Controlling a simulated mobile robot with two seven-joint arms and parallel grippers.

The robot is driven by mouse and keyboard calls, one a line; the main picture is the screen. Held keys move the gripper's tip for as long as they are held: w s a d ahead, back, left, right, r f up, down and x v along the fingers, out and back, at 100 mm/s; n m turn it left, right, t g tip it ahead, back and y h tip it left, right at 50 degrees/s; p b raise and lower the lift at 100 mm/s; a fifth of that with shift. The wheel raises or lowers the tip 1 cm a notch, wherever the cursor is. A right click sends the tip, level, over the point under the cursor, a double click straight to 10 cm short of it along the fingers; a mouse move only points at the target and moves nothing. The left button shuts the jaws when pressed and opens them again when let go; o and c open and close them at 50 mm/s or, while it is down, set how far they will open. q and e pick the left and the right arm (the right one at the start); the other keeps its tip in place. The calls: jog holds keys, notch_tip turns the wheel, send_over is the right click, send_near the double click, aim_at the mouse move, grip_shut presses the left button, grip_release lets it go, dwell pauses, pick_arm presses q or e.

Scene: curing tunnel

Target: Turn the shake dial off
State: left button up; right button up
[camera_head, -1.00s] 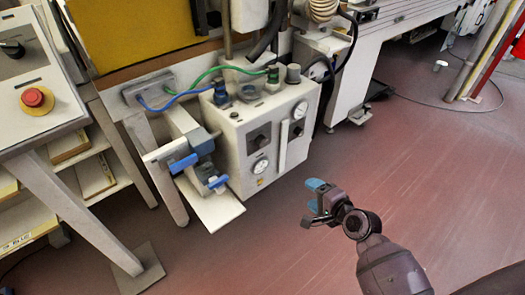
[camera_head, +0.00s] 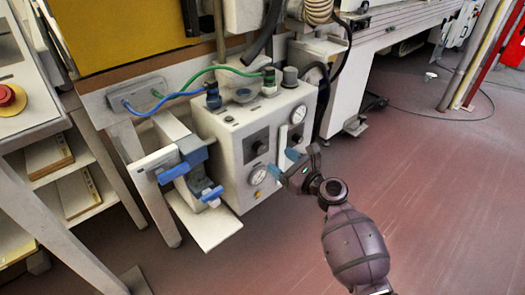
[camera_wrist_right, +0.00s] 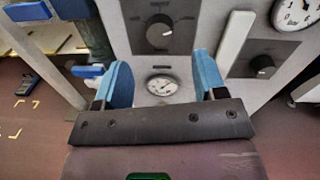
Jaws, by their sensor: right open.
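A pale control box (camera_head: 230,165) stands on the machine's low shelf. Its front has a dark dial (camera_head: 260,147) on a black panel above a round gauge (camera_head: 258,175). A second dark dial (camera_head: 297,140) sits right of the white vertical handle. In the right wrist view the left dial (camera_wrist_right: 160,32) shows beyond my fingers and the other dial (camera_wrist_right: 262,66) is to the right. The labels are too small to read, so I cannot tell which is the shake dial. My right gripper (camera_head: 281,163) has blue fingers, is open and empty, and is close in front of the box, apart from both dials.
The white handle (camera_wrist_right: 232,40) stands out between the dials, close to my right finger. Blue-handled clamps (camera_head: 190,165) are left of the box. Hoses run above it. A red button (camera_head: 8,96) is on a panel at far left.

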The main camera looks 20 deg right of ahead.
aim_at(262, 149)
jog(key=x, duration=0.4)
jog(key=b+x, duration=0.1)
jog(key=x, duration=0.1)
jog(key=shift+w+a+f, duration=0.1)
jog(key=shift+f, duration=0.15)
jog(key=shift+w+a+r, duration=0.15)
jog(key=shift+w+a, duration=0.1)
jog(key=shift+w, duration=0.4)
jog(key=c, duration=0.9)
